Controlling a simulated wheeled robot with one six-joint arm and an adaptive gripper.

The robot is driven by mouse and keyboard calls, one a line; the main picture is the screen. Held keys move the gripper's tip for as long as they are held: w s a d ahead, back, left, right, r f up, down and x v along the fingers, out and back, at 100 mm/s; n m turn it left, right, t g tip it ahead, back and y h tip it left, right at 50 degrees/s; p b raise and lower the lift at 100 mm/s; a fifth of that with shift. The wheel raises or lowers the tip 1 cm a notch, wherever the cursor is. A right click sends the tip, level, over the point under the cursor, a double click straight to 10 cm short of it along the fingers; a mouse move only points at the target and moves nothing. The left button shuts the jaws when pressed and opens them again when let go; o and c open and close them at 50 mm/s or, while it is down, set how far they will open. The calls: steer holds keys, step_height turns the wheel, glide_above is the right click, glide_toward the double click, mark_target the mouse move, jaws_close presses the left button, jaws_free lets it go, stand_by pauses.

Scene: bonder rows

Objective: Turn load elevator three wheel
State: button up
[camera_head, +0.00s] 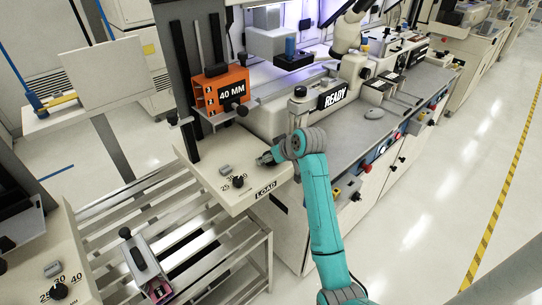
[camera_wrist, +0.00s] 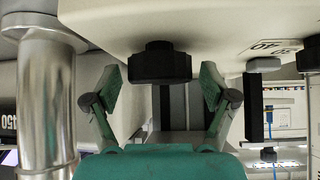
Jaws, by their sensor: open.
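The load elevator panel (camera_head: 215,190) is a pale shelf marked LOAD, below an orange 40 MM block. My gripper (camera_head: 266,158) is at the right part of this panel, and its arm covers what is in front of it there. In the wrist view a black ribbed wheel (camera_wrist: 160,63) sticks out from the pale panel (camera_wrist: 215,25). It appears between the two open fingers of my gripper (camera_wrist: 160,82), with gaps on both sides. I cannot tell how deep it sits between them. The wheel is not clear in the head view.
A black selector knob (camera_head: 238,182) and grey button (camera_head: 224,169) sit on the same panel. The orange block (camera_head: 221,90) stands behind. A READY display (camera_head: 333,95) is at right. A metal rack (camera_head: 190,245) stands below left. A metal post (camera_wrist: 45,100) is left in the wrist view.

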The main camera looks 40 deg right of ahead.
steer(key=c, duration=1.2)
steer(key=shift+o, duration=0.2)
steer(key=shift+d+n+y, duration=0.1)
steer(key=shift+n+y, duration=0.6)
steer(key=shift+n, duration=0.2)
steer(key=n+g+y, duration=0.1)
steer(key=n+y, duration=0.2)
steer(key=shift+n, duration=0.4)
steer(key=o, duration=1.2)
steer(key=shift+c, duration=0.2)
steer(key=v, duration=1.2)
